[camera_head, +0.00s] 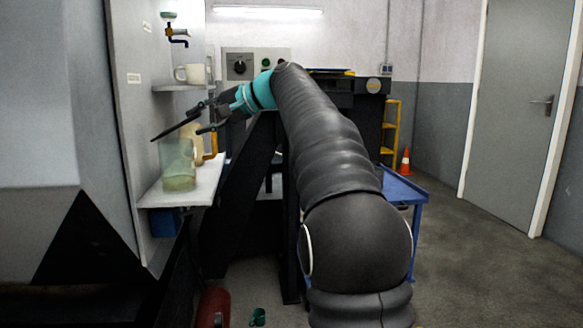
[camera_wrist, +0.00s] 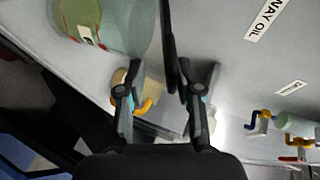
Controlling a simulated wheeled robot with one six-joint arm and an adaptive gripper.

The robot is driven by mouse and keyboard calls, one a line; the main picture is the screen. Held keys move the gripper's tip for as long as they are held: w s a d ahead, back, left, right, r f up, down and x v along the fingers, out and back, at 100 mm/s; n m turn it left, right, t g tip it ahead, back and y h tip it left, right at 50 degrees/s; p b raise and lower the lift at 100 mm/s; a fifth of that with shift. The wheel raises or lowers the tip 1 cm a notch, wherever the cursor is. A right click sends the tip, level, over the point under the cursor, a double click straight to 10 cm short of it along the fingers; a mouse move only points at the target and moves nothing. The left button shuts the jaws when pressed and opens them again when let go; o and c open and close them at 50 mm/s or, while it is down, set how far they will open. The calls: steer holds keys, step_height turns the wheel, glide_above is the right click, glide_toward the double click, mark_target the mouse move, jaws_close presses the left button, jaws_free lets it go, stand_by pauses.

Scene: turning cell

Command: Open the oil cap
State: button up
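My gripper (camera_head: 203,117) is beside the pale wall panel, above the lower shelf. In the wrist view my gripper (camera_wrist: 174,68) has its fingers spread apart. A thin dark bar (camera_wrist: 168,35) runs between the fingers, close to the right one; it also shows in the head view (camera_head: 170,130), slanting down left from my gripper. I cannot tell what the bar belongs to or whether it touches a finger. No oil cap can be clearly made out. A clear container with green liquid (camera_head: 180,178) stands on the lower shelf; it also shows in the wrist view (camera_wrist: 88,15).
A cream item with an orange handle (camera_head: 212,143) stands beside the container on the lower shelf (camera_head: 205,190). A mug (camera_head: 190,74) is on the upper shelf. Taps (camera_head: 177,36) are above it. A "WAY OIL" label (camera_wrist: 266,18) is on the panel. Open floor lies right.

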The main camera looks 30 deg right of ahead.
step_height(320, 180, down, 5)
steer(key=y+b, duration=0.1)
steer(key=b, duration=0.7)
steer(key=p+v, duration=0.2)
steer(key=v, duration=1.2)
steer(key=w+d+f+m+t+h, duration=0.1)
steer(key=w+d+f+m+h, duration=0.1)
steer(key=d+f, duration=0.3)
steer(key=shift+w+f+h, duration=0.35)
steer(key=shift+f+h, duration=0.25)
steer(key=shift+f, duration=1.35)
